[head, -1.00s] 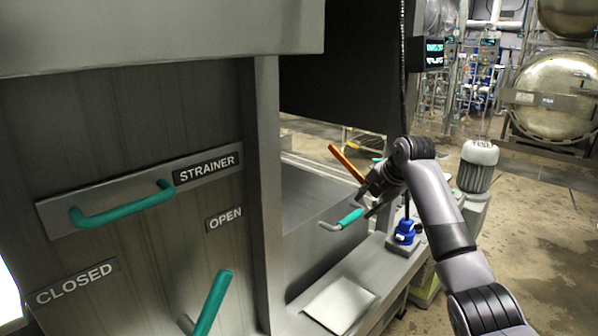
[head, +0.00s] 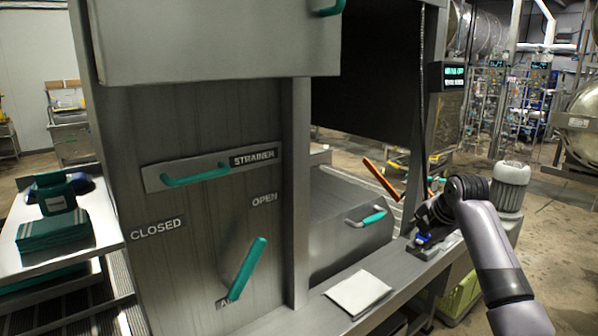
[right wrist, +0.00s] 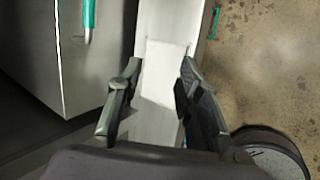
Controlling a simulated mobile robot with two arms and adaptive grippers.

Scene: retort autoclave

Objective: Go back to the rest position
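My right gripper (right wrist: 150,100) is open and empty in the right wrist view, its two dark fingers apart above the metal ledge with a white pad. In the head view my right gripper (head: 424,222) is above the ledge, close to the blue item (head: 425,240), which it partly covers. My right arm comes in from the lower right. My left gripper is not in view.
The white pad (head: 358,292) lies on the ledge. An orange-handled lever (head: 381,178) and a grey motor (head: 509,185) stand nearby. A table with teal items (head: 53,230) is left.

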